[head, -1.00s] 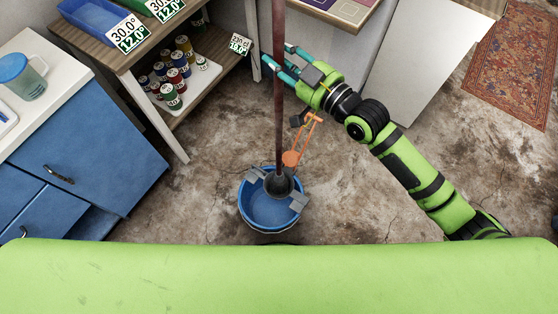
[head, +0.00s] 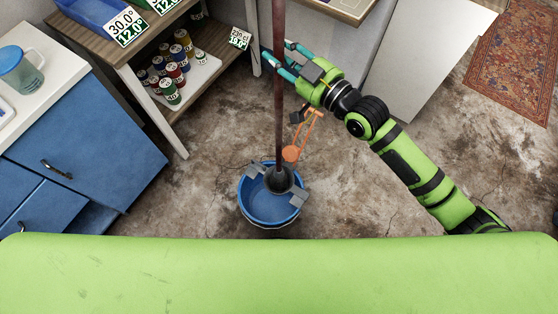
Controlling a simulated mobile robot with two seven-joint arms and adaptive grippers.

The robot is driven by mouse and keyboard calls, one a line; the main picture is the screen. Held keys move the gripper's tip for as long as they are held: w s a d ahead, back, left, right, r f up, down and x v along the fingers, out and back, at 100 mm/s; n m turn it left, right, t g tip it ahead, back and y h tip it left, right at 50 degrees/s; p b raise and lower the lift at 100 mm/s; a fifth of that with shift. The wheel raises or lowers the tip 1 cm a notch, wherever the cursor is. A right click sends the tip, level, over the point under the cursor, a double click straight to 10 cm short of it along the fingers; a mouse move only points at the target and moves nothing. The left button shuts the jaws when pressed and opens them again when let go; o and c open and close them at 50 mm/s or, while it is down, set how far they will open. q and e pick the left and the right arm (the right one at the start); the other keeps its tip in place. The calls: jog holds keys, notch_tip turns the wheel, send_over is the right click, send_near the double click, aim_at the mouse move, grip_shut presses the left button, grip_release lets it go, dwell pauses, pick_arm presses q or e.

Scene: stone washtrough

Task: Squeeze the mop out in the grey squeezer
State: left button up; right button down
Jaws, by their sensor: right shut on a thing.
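The mop's long brown pole (head: 279,90) stands nearly upright, running from the top edge of the head view down to the bucket. Its lower end goes into the dark grey cone-shaped squeezer (head: 281,184), and the mop head is hidden there. The squeezer sits inside the rim of a blue bucket (head: 268,212) on the floor, with grey clips at the rim. My right gripper (head: 279,58), with teal fingers, is shut on the pole well above the bucket. My left gripper is not in view.
An orange part (head: 292,153) hangs beside the pole, between gripper and bucket. A wooden shelf with cans (head: 172,75) and a blue cabinet (head: 95,155) stand at left. A patterned rug (head: 515,65) lies at far right. The floor right of the bucket is mostly clear.

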jog(key=shift+f+b, duration=1.45)
jog(key=shift+f, duration=0.5)
